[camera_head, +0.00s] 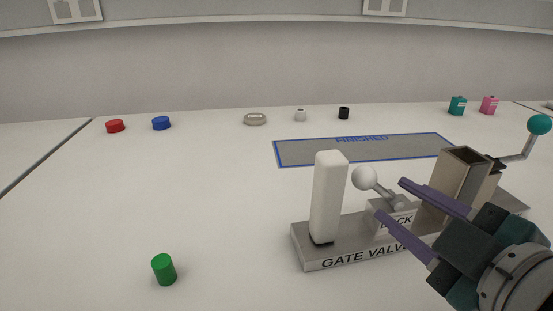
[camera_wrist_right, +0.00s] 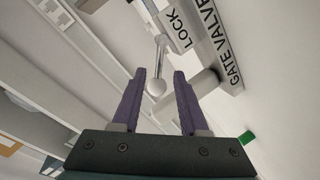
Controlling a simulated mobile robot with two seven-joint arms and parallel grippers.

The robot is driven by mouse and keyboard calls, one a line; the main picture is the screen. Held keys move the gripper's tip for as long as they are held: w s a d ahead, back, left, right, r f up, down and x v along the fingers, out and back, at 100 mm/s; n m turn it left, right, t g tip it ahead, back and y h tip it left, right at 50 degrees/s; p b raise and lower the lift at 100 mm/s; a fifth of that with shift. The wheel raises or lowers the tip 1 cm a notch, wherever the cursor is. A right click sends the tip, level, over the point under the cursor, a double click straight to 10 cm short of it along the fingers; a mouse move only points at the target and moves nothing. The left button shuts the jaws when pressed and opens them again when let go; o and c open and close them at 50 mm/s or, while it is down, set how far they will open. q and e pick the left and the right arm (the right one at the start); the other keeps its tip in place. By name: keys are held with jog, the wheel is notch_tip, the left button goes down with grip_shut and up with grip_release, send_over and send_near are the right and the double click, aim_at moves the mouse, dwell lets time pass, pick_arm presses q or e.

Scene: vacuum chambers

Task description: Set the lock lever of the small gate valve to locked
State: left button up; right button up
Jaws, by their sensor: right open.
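The small gate valve (camera_head: 335,255) stands on the table right of centre, its base marked GATE VALVE. Its lock lever (camera_head: 365,178) has a white ball knob and a short grey rod running down right to a block marked LOCK (camera_head: 396,222). The knob (camera_wrist_right: 156,88) also shows in the right wrist view, between the two purple fingers in the picture. My right gripper (camera_head: 392,198) is open and empty, its fingertips close to the lever. I cannot tell whether they touch it. My left gripper is not in view.
A white upright block (camera_head: 328,195) stands on the base left of the lever. A metal box section (camera_head: 462,178) and a teal-knobbed crank (camera_head: 538,125) are to the right. A green cylinder (camera_head: 164,269) stands front left. The FINISHED mat (camera_head: 300,154) behind is empty.

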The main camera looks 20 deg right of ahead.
jog(key=b+x, duration=0.1)
jog(key=x, duration=0.7)
jog(key=shift+w+d, duration=0.15)
jog(key=shift+w, duration=0.15)
grip_shut()
dwell(1.0)
